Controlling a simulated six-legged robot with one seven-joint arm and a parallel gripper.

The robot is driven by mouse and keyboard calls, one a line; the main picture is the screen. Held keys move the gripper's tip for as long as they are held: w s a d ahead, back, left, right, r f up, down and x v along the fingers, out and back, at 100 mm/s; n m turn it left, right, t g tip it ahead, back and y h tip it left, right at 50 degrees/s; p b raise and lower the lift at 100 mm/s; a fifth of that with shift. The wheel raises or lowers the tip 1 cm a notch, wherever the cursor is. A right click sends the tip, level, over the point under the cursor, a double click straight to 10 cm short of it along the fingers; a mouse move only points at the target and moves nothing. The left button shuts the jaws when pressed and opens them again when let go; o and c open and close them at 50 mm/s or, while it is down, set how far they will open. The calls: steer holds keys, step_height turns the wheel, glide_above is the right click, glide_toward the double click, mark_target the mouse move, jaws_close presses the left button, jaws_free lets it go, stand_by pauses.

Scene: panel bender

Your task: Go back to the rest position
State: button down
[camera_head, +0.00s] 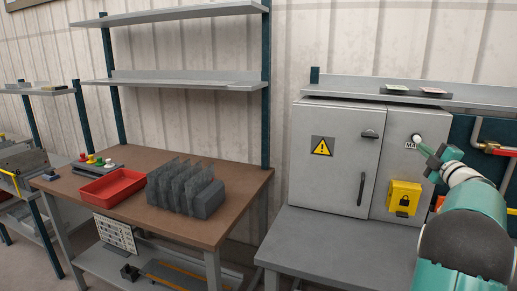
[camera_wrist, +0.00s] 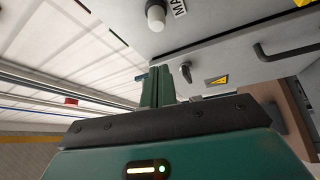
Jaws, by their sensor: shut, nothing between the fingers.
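My gripper (camera_head: 432,159) is at the right in the head view, in front of the right door of a grey cabinet, just below a round white knob or lamp (camera_head: 416,138). In the wrist view the fingers of my gripper (camera_wrist: 157,82) are together, with nothing between them. The white knob or lamp also shows at the top of the wrist view (camera_wrist: 156,16), apart from the fingers. From the head view I cannot tell whether the fingertips touch the cabinet.
The grey cabinet (camera_head: 335,190) stands on a grey bench (camera_head: 330,250). A yellow lock box (camera_head: 403,198) and red-handled pipework (camera_head: 492,149) are close to my arm. A brown table (camera_head: 130,165) at left holds a red tray (camera_head: 112,186) and a rack of dark plates (camera_head: 185,187).

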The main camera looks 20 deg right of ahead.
steer(key=w+a+r+m+g+h, duration=0.2)
steer(key=a+r+m+h, duration=0.4)
steer(key=a, duration=0.4)
steer(key=s+a+f+m+g, duration=0.1)
steer(key=a+m, duration=0.1)
steer(key=a, duration=0.3)
steer(key=s+a+f+m+g+y, duration=0.1)
steer(key=a+m+g, duration=0.1)
steer(key=a, duration=0.3)
steer(key=s+a+f+m+g, duration=0.1)
steer(key=s+a+m, duration=0.15)
steer(key=a, duration=0.35)
steer(key=s+a+f+g+y, duration=0.2)
steer(key=s+a+f, duration=0.4)
steer(key=a, duration=0.4)
steer(key=s+a+f+m+g+y, duration=0.1)
steer(key=s+a+f+g+y, duration=0.2)
steer(key=s+a+f, duration=0.3)
steer(key=s+a+f+g+y, duration=0.3)
steer(key=s+a+f, duration=0.4)
steer(key=s+a, duration=0.4)
steer(key=a, duration=0.3)
steer(key=shift+s+a, duration=0.2)
steer(key=shift+s, duration=0.05)
steer(key=shift+f, duration=0.1)
